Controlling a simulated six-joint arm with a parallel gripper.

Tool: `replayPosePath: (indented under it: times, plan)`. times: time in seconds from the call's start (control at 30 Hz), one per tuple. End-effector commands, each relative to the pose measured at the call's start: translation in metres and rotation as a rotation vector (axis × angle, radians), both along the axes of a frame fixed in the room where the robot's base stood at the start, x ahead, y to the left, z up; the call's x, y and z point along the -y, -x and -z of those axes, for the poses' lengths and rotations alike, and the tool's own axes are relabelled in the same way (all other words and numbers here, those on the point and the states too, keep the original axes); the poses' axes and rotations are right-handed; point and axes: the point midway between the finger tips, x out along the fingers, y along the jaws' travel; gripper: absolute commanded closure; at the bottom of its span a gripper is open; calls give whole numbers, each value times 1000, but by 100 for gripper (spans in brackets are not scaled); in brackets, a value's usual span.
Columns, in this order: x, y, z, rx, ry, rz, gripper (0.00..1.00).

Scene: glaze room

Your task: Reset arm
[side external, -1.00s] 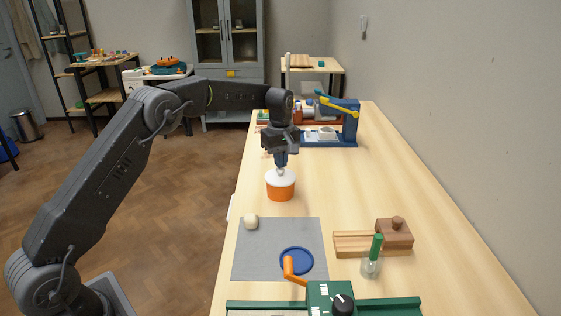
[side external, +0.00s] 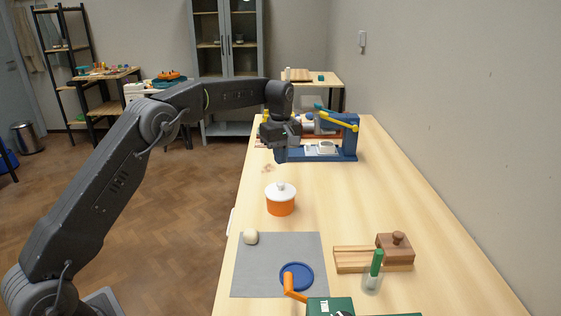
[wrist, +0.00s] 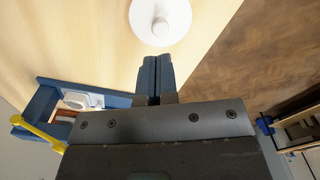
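My gripper (side external: 281,158) hangs above the table, clear of the orange pot (side external: 281,207) below it. In the wrist view its two blue fingers (wrist: 155,72) lie together with nothing visible between them. The pot has a white lid (side external: 281,191) with a round knob, seated on top. The lid also shows in the wrist view (wrist: 160,12), just beyond the fingertips and apart from them.
A blue device with a yellow lever (side external: 338,122) stands just behind my gripper. Nearer are a grey mat (side external: 255,275), a cream ball (side external: 251,237), a blue disc (side external: 296,276), a wooden block (side external: 395,249) and a green-capped bottle (side external: 374,272).

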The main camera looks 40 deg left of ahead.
Motion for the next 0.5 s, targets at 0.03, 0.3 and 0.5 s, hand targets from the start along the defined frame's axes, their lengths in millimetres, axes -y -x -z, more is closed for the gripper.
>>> replayPosePath:
  times: [0.03, 0.3, 0.5]
  plan:
    - [0, 0, -3, 1, 0, 0, 100]
    - [0, 0, -7, -1, 0, 0, 100]
    - [1, 2, -9, 2, 0, 7, 100]
